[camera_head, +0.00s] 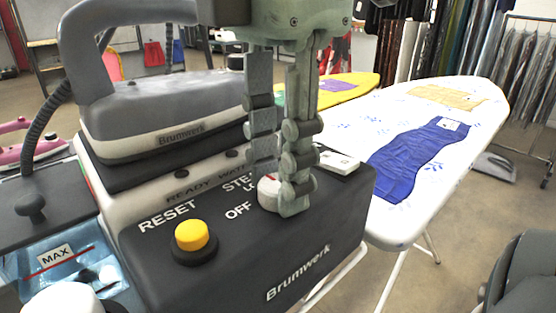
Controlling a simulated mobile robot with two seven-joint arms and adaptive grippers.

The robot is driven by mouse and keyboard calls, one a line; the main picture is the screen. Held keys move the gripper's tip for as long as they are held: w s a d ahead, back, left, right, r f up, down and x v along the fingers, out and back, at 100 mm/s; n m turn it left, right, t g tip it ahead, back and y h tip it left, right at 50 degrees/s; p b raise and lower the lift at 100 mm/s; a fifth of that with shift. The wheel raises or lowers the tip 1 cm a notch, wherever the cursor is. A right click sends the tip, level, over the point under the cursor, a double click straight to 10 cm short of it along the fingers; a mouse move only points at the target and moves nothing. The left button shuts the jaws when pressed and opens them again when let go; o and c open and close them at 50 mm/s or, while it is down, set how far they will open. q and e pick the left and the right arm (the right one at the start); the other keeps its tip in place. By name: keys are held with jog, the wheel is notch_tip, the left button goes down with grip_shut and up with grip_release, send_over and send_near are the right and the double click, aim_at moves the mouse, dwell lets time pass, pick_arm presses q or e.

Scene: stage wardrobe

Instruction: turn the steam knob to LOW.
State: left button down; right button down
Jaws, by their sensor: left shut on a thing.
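The steam knob (267,190) is a small white dial on the dark sloping front panel of the Brumwerk steam station (335,235). My left gripper (281,183) reaches down from above and is shut on the knob, one finger on each side. The fingers cover much of the knob, and I cannot tell where it points. The OFF label shows left of the knob. The STEAM label and the one below it, starting with "LO", are partly hidden behind the fingers.
A yellow reset button (192,235) sits left of the knob. The grey iron (165,110) rests on top of the station. A water tank (60,262) marked MAX stands at left. An ironing board (395,215) with a blue cloth (415,160) extends to the right.

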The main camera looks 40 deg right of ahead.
aim_at(278, 183)
dwell(0.4)
pick_arm(q)
jog(key=c, duration=1.2)
grip_release()
notch_tip(278, 183, up, 12)
